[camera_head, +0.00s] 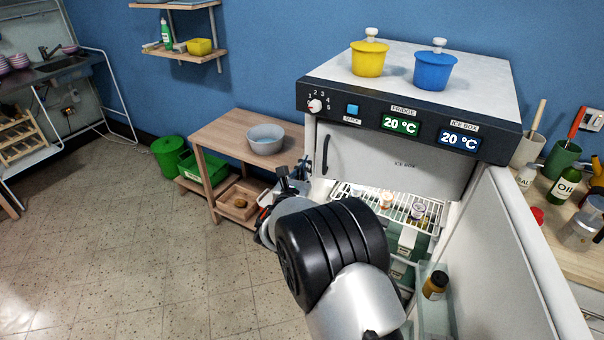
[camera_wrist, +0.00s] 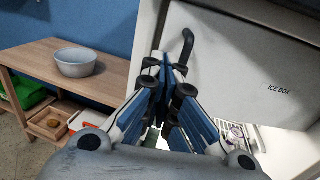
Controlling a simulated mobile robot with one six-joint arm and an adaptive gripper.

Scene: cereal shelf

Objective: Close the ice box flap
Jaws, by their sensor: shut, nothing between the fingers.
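The ice box flap (camera_head: 430,181) is a pale panel labelled ICE BOX in the upper part of the open fridge. It looks flush or nearly flush with its frame; I cannot tell whether it is fully closed. Its dark curved handle (camera_head: 325,155) is at the flap's left side. In the wrist view the flap (camera_wrist: 235,65) fills the upper right and the handle (camera_wrist: 187,46) shows just beyond the fingertips. My gripper (camera_wrist: 168,78) is shut and empty, close in front of the handle; contact cannot be told. In the head view my gripper (camera_head: 292,184) is partly hidden by my wrist.
The fridge door (camera_head: 510,260) stands open on the right. A wire shelf (camera_head: 370,196) with small jars is below the flap. Left of the fridge stands a wooden table (camera_head: 215,135) with a grey bowl (camera_head: 265,139). The floor at left is clear.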

